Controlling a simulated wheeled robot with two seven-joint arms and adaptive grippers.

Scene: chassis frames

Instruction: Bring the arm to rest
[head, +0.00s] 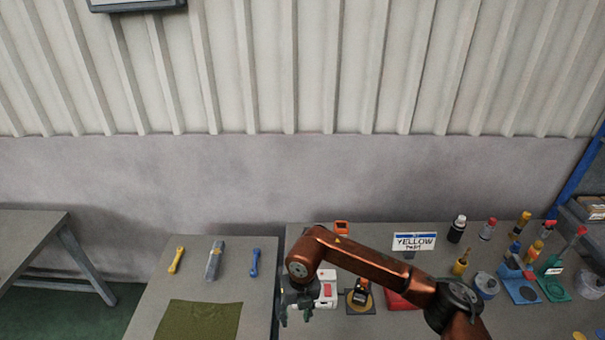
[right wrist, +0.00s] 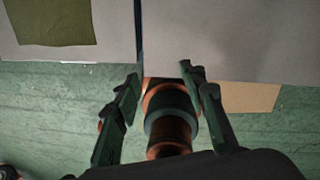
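My copper right arm (head: 375,262) reaches in from the lower right of the head view, bent at the elbow. Its dark gripper (head: 295,314) hangs down near the gap between the two tables. In the right wrist view the fingers of this gripper (right wrist: 160,76) are spread apart. Nothing is held between them; a copper and dark cylindrical part of my own body shows behind. My left arm and gripper are not in view.
The left table (head: 160,285) holds a yellow tool (head: 176,260), a grey tool (head: 215,260), a blue tool (head: 255,263) and a green mat (head: 198,320). The right table (head: 505,318) holds a YELLOW sign (head: 414,242), a white-and-red item (head: 327,289), bottles and tool stands.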

